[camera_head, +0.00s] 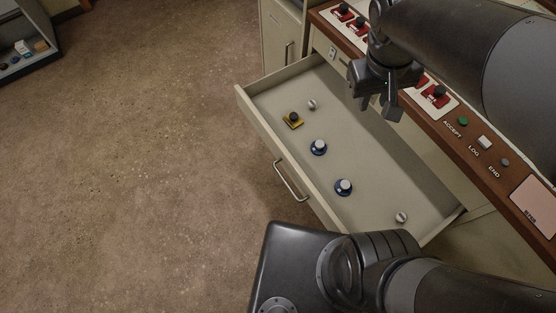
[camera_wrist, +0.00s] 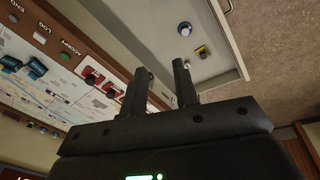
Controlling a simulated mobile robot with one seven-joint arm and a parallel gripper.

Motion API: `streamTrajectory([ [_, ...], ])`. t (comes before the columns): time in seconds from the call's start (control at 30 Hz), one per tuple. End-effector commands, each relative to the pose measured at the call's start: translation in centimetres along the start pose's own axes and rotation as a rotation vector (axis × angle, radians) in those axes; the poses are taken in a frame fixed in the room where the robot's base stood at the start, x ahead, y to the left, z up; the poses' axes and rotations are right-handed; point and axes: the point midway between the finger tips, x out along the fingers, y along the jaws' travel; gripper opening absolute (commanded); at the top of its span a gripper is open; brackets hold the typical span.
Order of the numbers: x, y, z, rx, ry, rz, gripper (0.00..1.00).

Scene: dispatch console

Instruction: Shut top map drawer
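The map drawer (camera_head: 375,165) is pulled out of the console, with its front panel (camera_head: 262,128) and bar handle (camera_head: 290,181) facing left. Inside lie blue-based knobs (camera_head: 319,147), a yellow-based knob (camera_head: 293,119) and small pale knobs (camera_head: 312,104). My gripper (camera_head: 376,104) hangs over the back part of the drawer near the console edge, with its fingers apart and nothing between them. In the wrist view, the two fingers of my gripper (camera_wrist: 163,82) stand apart in front of the drawer (camera_wrist: 205,65), where a blue knob (camera_wrist: 184,29) and the yellow knob (camera_wrist: 202,52) show.
The console top (camera_head: 465,135) with red switches, a green button and a wooden edge runs along the right. A cabinet door with a handle (camera_head: 289,53) stands behind the drawer. A shelf unit (camera_head: 25,45) is at the far left. The floor (camera_head: 150,170) left of the drawer is clear.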

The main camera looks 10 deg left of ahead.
Motion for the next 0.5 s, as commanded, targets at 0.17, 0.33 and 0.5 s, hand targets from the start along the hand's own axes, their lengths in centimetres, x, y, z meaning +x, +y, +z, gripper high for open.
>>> streamTrajectory([
  [0.17, 2.6, -2.7, -2.4, -0.180, -0.145, 0.046, 0.12],
  [0.33, 5.0, -5.5, -4.2, -0.346, -0.270, 0.109, 0.00],
  [0.5, 7.7, -8.8, -5.7, -0.513, -0.384, 0.188, 0.00],
])
